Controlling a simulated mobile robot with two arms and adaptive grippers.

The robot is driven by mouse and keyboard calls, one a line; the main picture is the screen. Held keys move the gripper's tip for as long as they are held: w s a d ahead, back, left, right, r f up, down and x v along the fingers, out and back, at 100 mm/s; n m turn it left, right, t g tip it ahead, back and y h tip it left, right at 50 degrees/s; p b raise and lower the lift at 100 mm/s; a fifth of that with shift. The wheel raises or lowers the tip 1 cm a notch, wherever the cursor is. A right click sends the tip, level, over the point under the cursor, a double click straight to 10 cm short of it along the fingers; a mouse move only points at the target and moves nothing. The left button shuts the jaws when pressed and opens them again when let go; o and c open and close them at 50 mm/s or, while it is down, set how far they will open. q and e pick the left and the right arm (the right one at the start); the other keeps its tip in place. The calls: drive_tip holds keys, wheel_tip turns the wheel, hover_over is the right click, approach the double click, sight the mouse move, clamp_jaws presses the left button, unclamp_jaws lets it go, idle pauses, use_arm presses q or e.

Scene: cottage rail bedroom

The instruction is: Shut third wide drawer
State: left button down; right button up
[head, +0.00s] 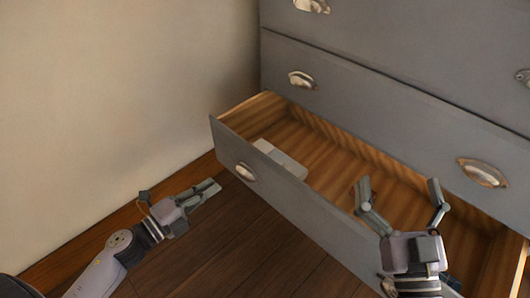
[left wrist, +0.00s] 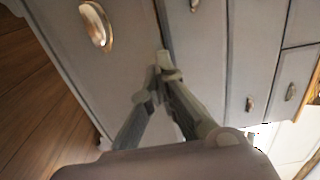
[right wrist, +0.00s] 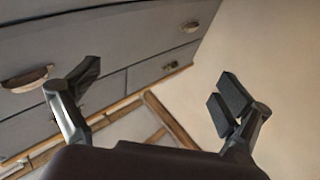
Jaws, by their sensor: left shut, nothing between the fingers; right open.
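A wide grey drawer (head: 290,203) stands pulled out from the grey dresser, showing its bare wooden inside. Its front carries a metal cup handle (head: 245,172) towards the left end. My left gripper (head: 213,187) is shut and empty, low in front of the drawer's left end and apart from it in the head view. Its closed fingertips (left wrist: 165,62) also show against grey fronts in the left wrist view. My right gripper (head: 398,185) is open and empty, its fingers spread over the open drawer's right part. It hides part of the drawer front's right end.
A small pale box (head: 280,158) lies inside the drawer near its left end. Closed drawers with cup handles (head: 301,80) are above. A beige wall (head: 110,100) stands at the left. Dark wooden floor (head: 225,240) is clear in front.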

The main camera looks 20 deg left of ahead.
use_arm(q)
approach(251, 160)
drive_tip(key=w+d+r, duration=0.1)
drive_tip(key=d, duration=0.1)
drive_tip(key=w+d+r, duration=0.3)
drive_tip(key=d+r, duration=0.1)
drive_tip(key=shift+w+d+b, duration=0.2)
drive_tip(key=shift+w+b, duration=0.15)
drive_tip(key=shift+b, duration=0.05)
use_arm(e)
drive_tip(key=r, duration=0.1)
drive_tip(key=s+r+t, duration=0.1)
drive_tip(key=r+t+y, duration=0.1)
drive_tip(key=shift+s+r, duration=0.25)
drive_tip(key=shift+r, duration=0.1)
